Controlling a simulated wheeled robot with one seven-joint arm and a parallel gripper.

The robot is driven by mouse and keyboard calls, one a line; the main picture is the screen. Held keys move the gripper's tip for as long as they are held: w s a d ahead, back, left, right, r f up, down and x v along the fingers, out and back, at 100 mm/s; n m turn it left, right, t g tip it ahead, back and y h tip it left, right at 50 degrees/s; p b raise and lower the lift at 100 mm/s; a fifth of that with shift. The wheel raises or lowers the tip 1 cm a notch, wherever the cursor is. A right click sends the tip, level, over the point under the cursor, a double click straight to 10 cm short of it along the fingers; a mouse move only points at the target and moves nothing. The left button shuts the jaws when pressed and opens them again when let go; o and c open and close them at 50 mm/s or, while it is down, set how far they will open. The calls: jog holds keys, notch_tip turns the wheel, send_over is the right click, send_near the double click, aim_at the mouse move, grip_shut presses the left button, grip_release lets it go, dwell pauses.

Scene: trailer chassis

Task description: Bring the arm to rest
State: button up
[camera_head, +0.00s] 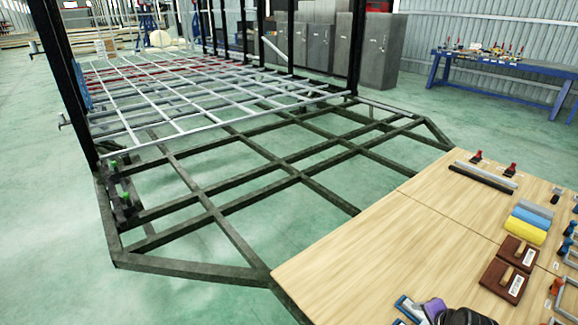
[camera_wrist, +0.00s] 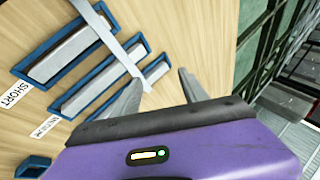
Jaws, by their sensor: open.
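My gripper (camera_wrist: 160,77) shows in the wrist view with its two grey fingers spread apart and nothing between them. Its purple body (camera_head: 434,308) shows at the bottom edge of the head view, over the near edge of the wooden worktable (camera_head: 350,262). The rest of my arm is mostly out of view.
Blue-framed holders with grey bars (camera_wrist: 70,56) lie close to my gripper, labelled SHORT (camera_wrist: 16,92) and apparently MEDIUM. A pale strip (camera_wrist: 117,48) crosses them. Brown boxes (camera_head: 504,281) and a yellow block (camera_head: 525,230) sit right. The dark chassis frame (camera_head: 190,268) stands beyond the table.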

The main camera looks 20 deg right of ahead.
jog(key=s+a+r+n+t+h, duration=0.1)
jog(key=s+a+r+n+t, duration=0.55)
jog(key=a+r, duration=0.5)
jog(key=s+a+r+n+t+h, duration=0.1)
jog(key=s+a+r+n+t, duration=0.2)
jog(key=s+a+r+n, duration=0.6)
jog(key=s+a+r+n+g+y, duration=0.1)
jog(key=s+a+r+n+y, duration=0.1)
jog(key=s+a+r+y, duration=0.2)
jog(key=s+a+r, duration=0.3)
jog(key=s+a, duration=0.5)
jog(key=s, duration=0.1)
jog(key=shift+s+a+y, duration=0.15)
jog(key=shift+s+y, duration=0.15)
jog(key=shift+s, duration=0.05)
